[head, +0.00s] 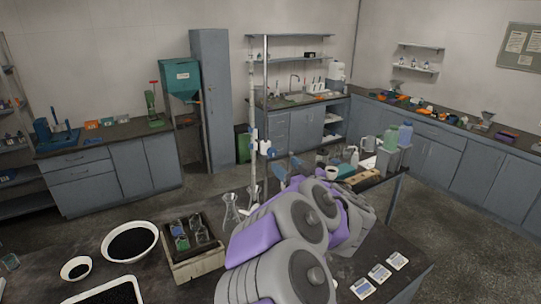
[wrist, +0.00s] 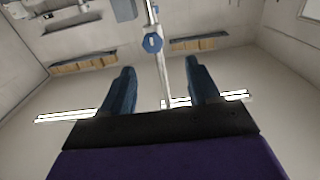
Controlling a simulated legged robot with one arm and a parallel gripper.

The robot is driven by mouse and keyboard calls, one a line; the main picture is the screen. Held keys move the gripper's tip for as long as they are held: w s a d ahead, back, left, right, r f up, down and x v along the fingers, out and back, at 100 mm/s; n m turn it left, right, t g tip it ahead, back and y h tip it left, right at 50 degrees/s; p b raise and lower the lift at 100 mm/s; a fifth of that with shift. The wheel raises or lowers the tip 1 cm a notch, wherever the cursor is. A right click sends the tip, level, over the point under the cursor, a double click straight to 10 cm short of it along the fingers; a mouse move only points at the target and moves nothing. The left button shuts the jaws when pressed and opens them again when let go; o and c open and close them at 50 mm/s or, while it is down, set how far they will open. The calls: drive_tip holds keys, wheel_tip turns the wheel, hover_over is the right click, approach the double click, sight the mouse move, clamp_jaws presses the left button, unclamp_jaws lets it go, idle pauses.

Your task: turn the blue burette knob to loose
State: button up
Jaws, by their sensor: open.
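The burette (head: 253,160) is a thin upright tube beside a metal stand rod (head: 266,90) on the near bench. Blue parts (head: 266,147) show on the stand in the head view; I cannot tell which one is the burette knob there. In the wrist view a round blue knob (wrist: 152,43) sits on the pale burette tube (wrist: 162,75), just beyond my fingertips. My gripper (wrist: 160,70) is open, with its two dark blue fingers either side of the tube's line and apart from the knob. In the head view my gripper (head: 288,164) is beside the stand, partly hidden by my arm.
A glass flask (head: 231,210) stands left of my arm, near a wooden box (head: 196,262) of bottles. White bowls (head: 130,242) of dark material lie at the left. Bottles (head: 404,134) and a beaker crowd the bench behind my gripper. Small cards (head: 380,272) lie at the front right.

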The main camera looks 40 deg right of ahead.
sight(274, 153)
drive_tip(key=w, duration=0.5)
drive_tip(key=w+d, duration=0.1)
drive_tip(key=w, duration=0.2)
drive_tip(key=shift+w+d+f, duration=0.1)
drive_tip(key=shift+w, duration=0.25)
drive_tip(key=shift+w+a, duration=0.2)
drive_tip(key=shift+a, duration=0.1)
drive_tip(key=shift+d, duration=0.7)
drive_tip(key=shift+d+f, duration=0.1)
drive_tip(key=shift+d, duration=0.25)
drive_tip(key=shift+c, duration=1.4)
drive_tip(key=shift+w+a, duration=0.1)
drive_tip(key=shift+a, duration=0.5)
drive_tip(key=c, duration=0.4)
drive_tip(key=shift+d, duration=0.15)
drive_tip(key=c, duration=0.3)
